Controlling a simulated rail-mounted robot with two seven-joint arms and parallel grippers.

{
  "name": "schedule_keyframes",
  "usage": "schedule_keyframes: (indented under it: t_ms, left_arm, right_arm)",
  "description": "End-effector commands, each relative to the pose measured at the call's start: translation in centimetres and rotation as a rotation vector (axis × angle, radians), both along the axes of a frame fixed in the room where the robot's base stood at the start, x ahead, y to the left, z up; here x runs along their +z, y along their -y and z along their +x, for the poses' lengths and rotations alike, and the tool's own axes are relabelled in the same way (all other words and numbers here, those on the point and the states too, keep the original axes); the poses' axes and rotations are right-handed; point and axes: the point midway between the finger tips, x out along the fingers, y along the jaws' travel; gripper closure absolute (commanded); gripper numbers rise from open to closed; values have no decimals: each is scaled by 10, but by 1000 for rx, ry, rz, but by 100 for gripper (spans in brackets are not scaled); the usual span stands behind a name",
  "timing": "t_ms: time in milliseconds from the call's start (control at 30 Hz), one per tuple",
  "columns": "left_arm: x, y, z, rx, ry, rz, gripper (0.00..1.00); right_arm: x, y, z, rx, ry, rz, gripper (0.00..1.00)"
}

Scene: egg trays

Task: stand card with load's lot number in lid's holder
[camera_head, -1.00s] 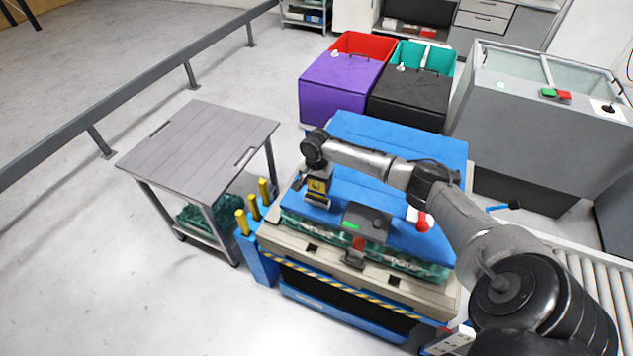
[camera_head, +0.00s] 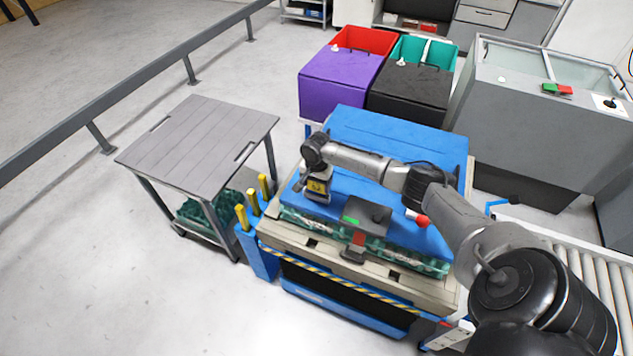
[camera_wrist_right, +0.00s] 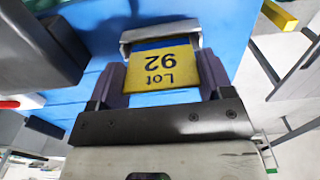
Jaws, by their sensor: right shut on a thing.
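The yellow card (camera_wrist_right: 163,70), printed "Lot 92", is upside down in the right wrist view. My right gripper (camera_wrist_right: 162,82) is shut on it, with a dark finger at each side. In the head view the card (camera_head: 318,187) is over the near left part of the blue lid (camera_head: 400,130). The grey metal holder (camera_wrist_right: 160,33) on the lid is right at the card's far edge. I cannot tell whether the card is inside the holder or just above it. My left gripper is not in view.
A dark box with a green patch (camera_head: 366,215) is at the lid's near edge. Yellow-topped posts (camera_head: 241,215) stand left of the load. A grey table (camera_head: 195,135) is farther left. Purple (camera_head: 340,85) and black (camera_head: 408,93) bins are behind. Open floor lies at the front left.

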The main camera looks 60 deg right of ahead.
Motion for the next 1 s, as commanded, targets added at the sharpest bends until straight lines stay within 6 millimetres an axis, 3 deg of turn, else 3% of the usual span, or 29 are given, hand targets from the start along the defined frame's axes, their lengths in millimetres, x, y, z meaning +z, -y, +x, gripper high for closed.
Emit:
schedule_keyframes:
  t_ms: [433, 467, 700, 1000]
  left_arm:
    - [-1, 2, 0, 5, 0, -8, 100]
    - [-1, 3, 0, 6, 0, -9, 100]
    - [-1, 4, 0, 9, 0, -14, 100]
    - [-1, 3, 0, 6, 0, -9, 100]
  right_arm:
    - [-6, 0, 0, -1, -1, 0, 49]
    - [-6, 0, 0, -1, -1, 0, 25]
    - [-6, 0, 0, 0, -1, -1, 2]
    - [-4, 0, 0, 0, 0, -1, 0]
